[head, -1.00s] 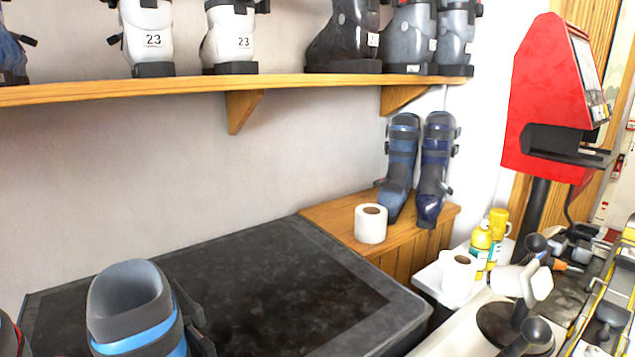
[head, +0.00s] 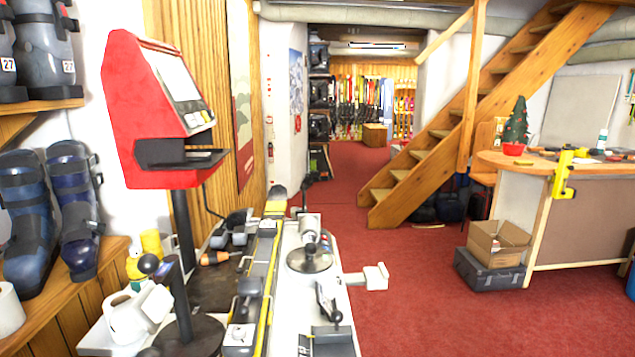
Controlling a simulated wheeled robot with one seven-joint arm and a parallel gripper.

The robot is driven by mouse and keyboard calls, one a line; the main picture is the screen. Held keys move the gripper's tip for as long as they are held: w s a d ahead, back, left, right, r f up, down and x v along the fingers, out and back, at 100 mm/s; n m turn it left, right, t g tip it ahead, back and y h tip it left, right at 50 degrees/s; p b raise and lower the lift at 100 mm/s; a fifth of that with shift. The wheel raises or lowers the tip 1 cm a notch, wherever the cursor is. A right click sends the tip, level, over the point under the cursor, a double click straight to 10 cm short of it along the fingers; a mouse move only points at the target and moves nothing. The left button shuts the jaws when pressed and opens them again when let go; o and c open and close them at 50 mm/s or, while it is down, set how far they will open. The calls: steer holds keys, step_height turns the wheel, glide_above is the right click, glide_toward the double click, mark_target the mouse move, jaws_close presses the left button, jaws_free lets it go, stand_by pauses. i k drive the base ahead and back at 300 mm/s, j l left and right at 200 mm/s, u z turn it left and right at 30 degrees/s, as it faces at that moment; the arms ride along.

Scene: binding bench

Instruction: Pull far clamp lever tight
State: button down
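In the head view a binding bench runs away from me, with a ski (head: 262,290) lying lengthwise on it. The far clamp (head: 309,260) has a round dark base, a pale jaw and a dark ball-ended lever (head: 311,247). The near clamp (head: 188,335) stands lower left, with a dark post, a white pad and a black ball knob. A further black lever (head: 327,302) sits on the bench's white right part. I cannot tell how tight any lever is. My gripper is not in view.
A red machine (head: 150,110) on a dark post stands left of the bench. An orange-handled screwdriver (head: 215,258) lies beside the ski. Red carpet (head: 400,300) is open to the right, with a cardboard box (head: 497,243) and a counter (head: 580,225) beyond.

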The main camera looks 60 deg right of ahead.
mark_target(304, 188)
steer(key=l, duration=0.5)
steer(key=i+l+z, duration=0.1)
steer(key=l, duration=0.35)
steer(key=i+l, duration=0.1)
steer(key=l, duration=0.4)
steer(key=i+l, duration=0.1)
steer(key=l, duration=0.35)
steer(key=i+l+z, duration=0.1)
steer(key=l, duration=0.4)
steer(key=i+l, duration=0.1)
steer(key=l, duration=0.35)
